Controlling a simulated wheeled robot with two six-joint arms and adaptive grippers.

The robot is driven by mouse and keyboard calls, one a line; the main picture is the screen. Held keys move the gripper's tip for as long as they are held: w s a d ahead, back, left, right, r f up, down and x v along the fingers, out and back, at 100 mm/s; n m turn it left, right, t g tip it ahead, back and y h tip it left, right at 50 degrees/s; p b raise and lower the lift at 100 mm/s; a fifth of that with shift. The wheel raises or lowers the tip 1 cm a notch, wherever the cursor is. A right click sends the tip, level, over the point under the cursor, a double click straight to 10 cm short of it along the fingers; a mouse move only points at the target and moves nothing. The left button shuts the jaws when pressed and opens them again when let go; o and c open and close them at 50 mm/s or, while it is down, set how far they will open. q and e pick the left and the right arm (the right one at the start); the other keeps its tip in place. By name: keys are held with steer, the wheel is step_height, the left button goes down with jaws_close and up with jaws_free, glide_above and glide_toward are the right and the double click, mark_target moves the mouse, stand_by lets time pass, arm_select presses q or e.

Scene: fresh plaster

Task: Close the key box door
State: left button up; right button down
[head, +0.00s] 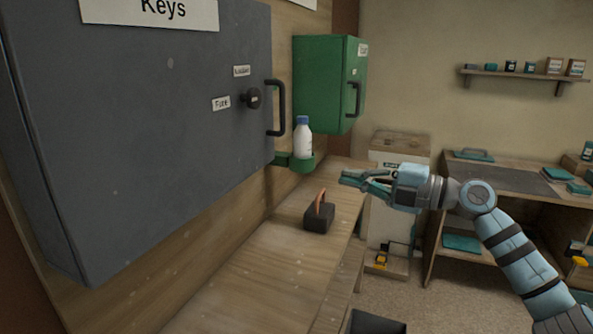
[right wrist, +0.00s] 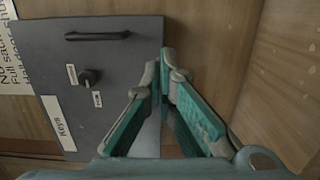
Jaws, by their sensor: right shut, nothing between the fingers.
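The grey key box (head: 135,130) fills the left of the head view, its door facing me with a "Keys" label at the top. A dark knob (head: 253,98) and a black bar handle (head: 275,108) are near the door's right edge. I cannot tell whether a gap stands behind the door. My right gripper (head: 345,178) is shut and empty, right of the box, below handle height and apart from it. In the right wrist view the grey door (right wrist: 110,75) lies left of and behind the shut fingers (right wrist: 167,62). My left gripper is not in view.
A green cabinet (head: 320,85) hangs beyond the key box. A white bottle with a blue cap (head: 303,140) stands in a green holder (head: 300,164). A black block with an orange handle (head: 319,214) sits on the wooden bench (head: 250,270). A workbench stands at right.

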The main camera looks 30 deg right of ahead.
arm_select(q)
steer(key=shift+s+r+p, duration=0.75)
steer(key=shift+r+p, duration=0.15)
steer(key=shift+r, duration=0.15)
arm_select(e)
steer(key=x, duration=1.3)
steer(key=shift+w, duration=0.1)
